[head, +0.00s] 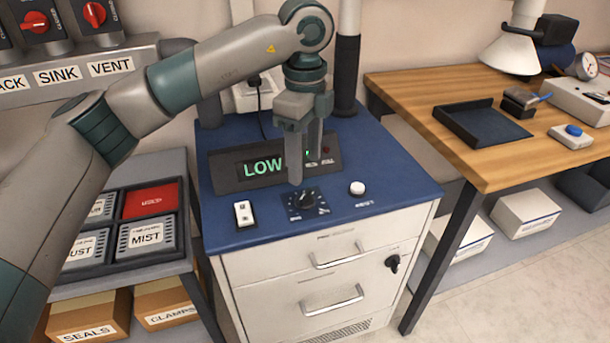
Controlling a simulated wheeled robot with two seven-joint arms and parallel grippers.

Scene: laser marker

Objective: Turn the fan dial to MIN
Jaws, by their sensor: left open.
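The fan dial (304,201) is a small black knob on a dark plate on the blue top of a white cabinet (275,271). Its plate markings are too small to read. A display (262,168) behind it shows LOW in green letters. My left gripper (305,176) is open and points down just above and behind the dial. Its fingers hide part of the display, and one fingertip overlaps the dial plate's back edge in the picture. I cannot tell whether it touches the dial. My right gripper is not in view.
A white rocker switch (244,213) stands left of the dial and a white round button (357,188) stands right. A wooden bench (410,90) with a dark tray (482,124) is at the right. Labelled bins (146,236) sit at the left.

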